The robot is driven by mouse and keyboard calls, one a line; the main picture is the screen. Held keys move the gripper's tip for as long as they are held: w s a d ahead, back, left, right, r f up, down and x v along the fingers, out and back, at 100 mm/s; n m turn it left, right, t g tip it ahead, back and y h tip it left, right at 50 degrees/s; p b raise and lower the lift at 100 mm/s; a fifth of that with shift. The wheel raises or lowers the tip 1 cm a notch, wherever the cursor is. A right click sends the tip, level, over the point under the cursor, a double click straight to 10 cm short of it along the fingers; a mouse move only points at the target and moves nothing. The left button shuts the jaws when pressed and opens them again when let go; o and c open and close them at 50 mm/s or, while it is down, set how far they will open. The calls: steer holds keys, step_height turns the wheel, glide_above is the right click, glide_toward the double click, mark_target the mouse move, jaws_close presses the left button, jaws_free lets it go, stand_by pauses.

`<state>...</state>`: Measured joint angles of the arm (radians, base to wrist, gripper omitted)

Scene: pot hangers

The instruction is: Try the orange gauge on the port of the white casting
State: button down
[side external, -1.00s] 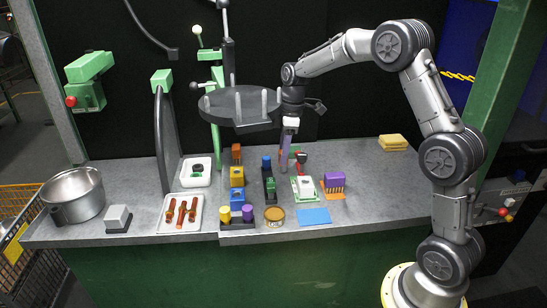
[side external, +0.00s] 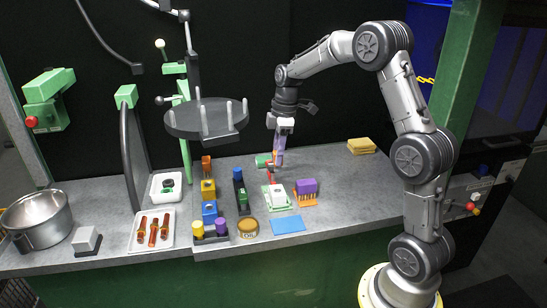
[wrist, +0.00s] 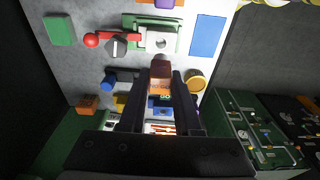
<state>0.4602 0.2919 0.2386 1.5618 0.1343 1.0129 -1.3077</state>
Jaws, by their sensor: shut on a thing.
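The white casting (side external: 277,197) sits on a green base on the bench, its round port facing up. It also shows in the wrist view (wrist: 155,40), at the top middle. My gripper (side external: 280,150) points down above and just behind the casting. In the wrist view the gauge's brownish-red end (wrist: 160,68) sticks out between the fingers, apart from the port in the picture. The exact height gap is hard to tell.
A red-handled clamp (wrist: 92,40) stands close beside the casting. A purple block (side external: 306,187) stands right of it, a blue plate (side external: 288,225) in front. Coloured blocks and a round tin (side external: 248,228) are left. A grey round rack (side external: 190,120) with pegs hangs left of my gripper.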

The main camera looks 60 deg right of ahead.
mark_target(278, 171)
stand_by(0.3)
steer(key=shift+f, duration=2.9)
steer(key=shift+f, duration=0.8)
stand_by(0.4)
steer(key=shift+r, duration=3.55)
steer(key=shift+a, duration=0.1)
